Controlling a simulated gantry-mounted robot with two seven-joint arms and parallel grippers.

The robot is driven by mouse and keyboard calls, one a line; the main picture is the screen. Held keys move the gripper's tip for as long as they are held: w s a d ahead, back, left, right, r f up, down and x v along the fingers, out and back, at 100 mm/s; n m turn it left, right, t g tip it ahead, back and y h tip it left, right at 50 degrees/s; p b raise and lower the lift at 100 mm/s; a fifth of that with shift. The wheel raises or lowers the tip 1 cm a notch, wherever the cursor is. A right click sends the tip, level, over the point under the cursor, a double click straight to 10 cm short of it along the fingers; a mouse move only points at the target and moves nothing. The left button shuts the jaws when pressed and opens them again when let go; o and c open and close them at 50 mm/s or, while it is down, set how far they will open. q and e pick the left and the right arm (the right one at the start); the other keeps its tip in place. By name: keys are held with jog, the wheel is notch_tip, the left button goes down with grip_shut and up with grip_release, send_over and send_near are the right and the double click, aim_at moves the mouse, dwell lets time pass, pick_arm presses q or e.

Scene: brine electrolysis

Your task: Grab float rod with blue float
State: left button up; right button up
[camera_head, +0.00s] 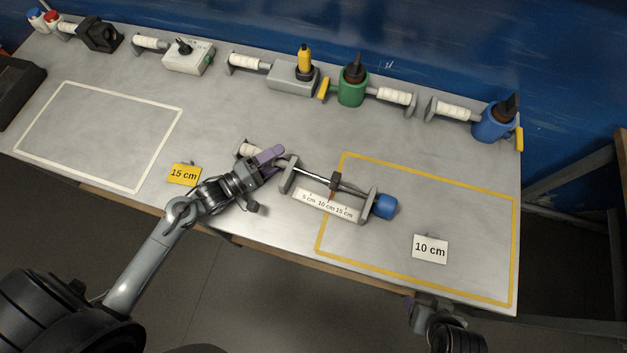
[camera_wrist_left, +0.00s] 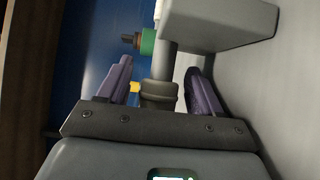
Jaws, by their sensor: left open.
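The float rod (camera_head: 316,177) lies across a small stand, with the blue float (camera_head: 384,206) at its right end and a white grip (camera_head: 248,149) at its left end. My left gripper (camera_head: 272,163) is at the rod's left part, beside the stand's left upright. Its purple fingers are open. In the left wrist view, the rod with a dark collar (camera_wrist_left: 158,92) lies between the spread fingers (camera_wrist_left: 160,68), with visible gaps on both sides. The gripper partly hides the rod's left part in the head view. My right gripper (camera_head: 430,308) is at the bottom right, off the table's front edge.
The stand carries a scale (camera_head: 325,205) marked 5, 10 and 15 cm. A yellow 15 cm card (camera_head: 184,174) and a white 10 cm card (camera_head: 430,249) are on the table. Green (camera_head: 352,87) and blue (camera_head: 492,122) holders and grey boxes line the back. The white-outlined area is clear.

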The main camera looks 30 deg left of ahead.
pick_arm(q)
jog(key=c, duration=1.2)
grip_shut()
jog(key=shift+r, duration=0.1)
